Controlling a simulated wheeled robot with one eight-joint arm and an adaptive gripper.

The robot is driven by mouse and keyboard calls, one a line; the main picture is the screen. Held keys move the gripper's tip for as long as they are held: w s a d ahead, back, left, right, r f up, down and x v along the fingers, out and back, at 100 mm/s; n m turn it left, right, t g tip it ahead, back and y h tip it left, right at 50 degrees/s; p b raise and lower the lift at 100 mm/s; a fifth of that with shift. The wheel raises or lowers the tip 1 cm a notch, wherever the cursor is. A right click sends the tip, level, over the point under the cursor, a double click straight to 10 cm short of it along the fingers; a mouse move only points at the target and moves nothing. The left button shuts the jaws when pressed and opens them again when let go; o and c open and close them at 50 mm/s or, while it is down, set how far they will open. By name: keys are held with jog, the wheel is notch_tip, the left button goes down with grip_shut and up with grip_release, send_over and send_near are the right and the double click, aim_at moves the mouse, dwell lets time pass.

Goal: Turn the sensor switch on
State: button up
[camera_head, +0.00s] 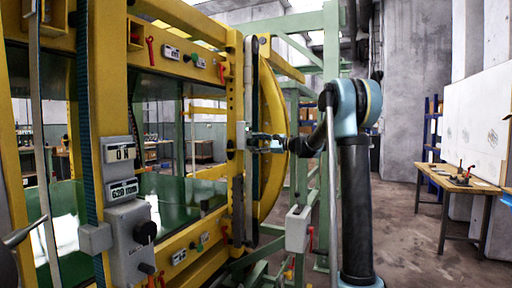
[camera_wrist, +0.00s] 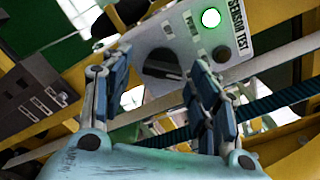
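The sensor switch is a black rotary knob (camera_wrist: 163,66) on a grey panel (camera_wrist: 238,42) marked "SENSOR TEST", seen in the wrist view. A bright green-white lamp (camera_wrist: 210,18) is lit on this panel, with a small dark round part (camera_wrist: 221,54) beside it. My gripper (camera_wrist: 158,78) is open, its two blue-grey fingers spread on either side of the knob in the picture. Whether they touch it cannot be told. In the head view my gripper (camera_head: 264,143) reaches left to the yellow frame's right post. The knob's face cannot be made out there.
The yellow ring machine (camera_head: 273,120) fills the left and middle. A grey control box (camera_head: 130,240) with a black knob and displays (camera_head: 122,190) stands on its near post. A grey box (camera_head: 298,228) hangs below my arm. A workbench (camera_head: 458,180) stands right; floor between is clear.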

jog(key=v, duration=1.2)
dwell(0.3)
jog(key=s+d+f+n+g+h, duration=0.1)
jog(key=s+d+f+n+h, duration=0.1)
jog(key=s+f, duration=0.7)
jog(key=s+d+f+n+g+h, duration=0.1)
jog(key=s+d+f+n+h, duration=0.2)
jog(key=s, duration=1.4)
jog(key=s+d+f+n+g+h, duration=0.1)
jog(key=s+d+f+n+h, duration=0.1)
jog(key=s+f+n+h, duration=0.2)
jog(key=s+f+h, duration=0.3)
jog(key=s+f, duration=0.5)
jog(key=f, duration=0.4)
jog(key=shift+s+d+g, duration=0.3)
jog(key=shift+s, duration=0.1)
jog(key=s+d+f+n+h, duration=0.1)
jog(key=s+d+f, duration=0.2)
jog(key=s+d+f+n+h, duration=0.1)
jog(key=s+d+f+h, duration=0.1)
jog(key=s+d+f, duration=0.1)
jog(key=s+d+f+n+h, duration=0.1)
jog(key=s+d+f+h, duration=0.1)
jog(key=s+d+f, duration=0.1)
jog(key=shift+s+f, duration=0.55)
jog(key=shift+f, duration=0.3)
jog(key=shift+c, duration=0.2)
